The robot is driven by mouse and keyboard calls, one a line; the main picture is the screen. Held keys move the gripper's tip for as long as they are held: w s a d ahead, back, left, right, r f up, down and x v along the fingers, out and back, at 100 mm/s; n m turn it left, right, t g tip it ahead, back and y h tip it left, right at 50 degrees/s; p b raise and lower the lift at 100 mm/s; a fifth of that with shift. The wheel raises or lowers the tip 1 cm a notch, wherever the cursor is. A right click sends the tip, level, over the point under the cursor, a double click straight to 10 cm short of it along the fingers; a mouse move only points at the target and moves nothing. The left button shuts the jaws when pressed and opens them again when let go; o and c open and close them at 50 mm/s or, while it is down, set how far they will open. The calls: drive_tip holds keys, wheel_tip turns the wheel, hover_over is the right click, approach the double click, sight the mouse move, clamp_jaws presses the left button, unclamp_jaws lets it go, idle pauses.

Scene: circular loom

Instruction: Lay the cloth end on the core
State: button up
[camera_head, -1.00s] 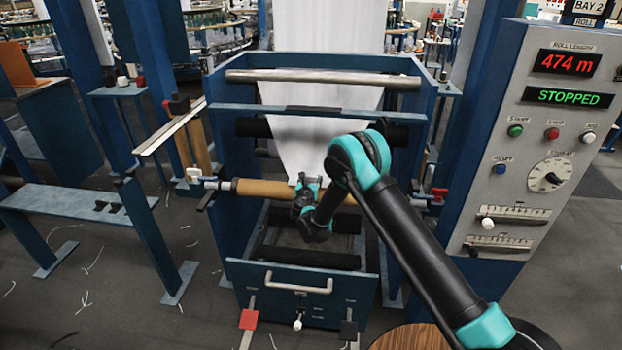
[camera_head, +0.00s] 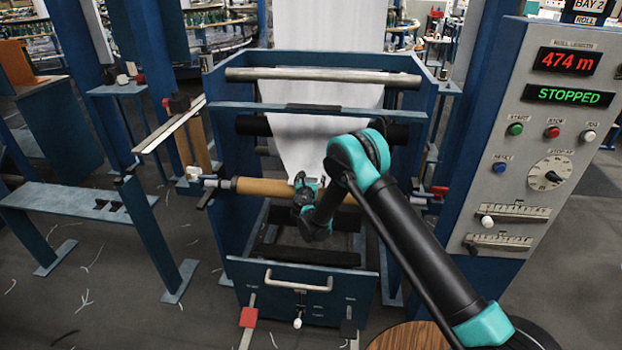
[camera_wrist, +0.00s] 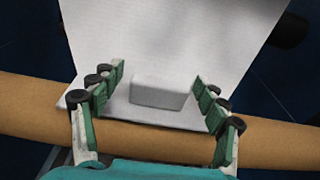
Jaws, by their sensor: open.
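The white cloth (camera_head: 300,140) hangs down through the blue frame and narrows to its lower end. In the wrist view the cloth end (camera_wrist: 125,110) reaches the brown core (camera_wrist: 165,142) and overlaps its upper side. A pale block-shaped piece (camera_wrist: 160,93) sits on the cloth end. The core (camera_head: 262,187) lies level across the frame in the head view. My gripper (camera_wrist: 160,88) is open, with one finger on each side of the block and apart from it. In the head view my gripper (camera_head: 308,182) is at the core, and my arm hides the core's right part.
A metal roller (camera_head: 320,76) and a blue crossbar (camera_head: 315,109) span the frame above the core. A drawer front with a handle (camera_head: 298,285) is below. The control panel (camera_head: 535,145) stands at the right and reads STOPPED. A blue bench (camera_head: 75,202) is at the left.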

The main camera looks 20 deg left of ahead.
drive_tip(key=v, duration=1.2)
drive_tip(key=shift+d, duration=0.1)
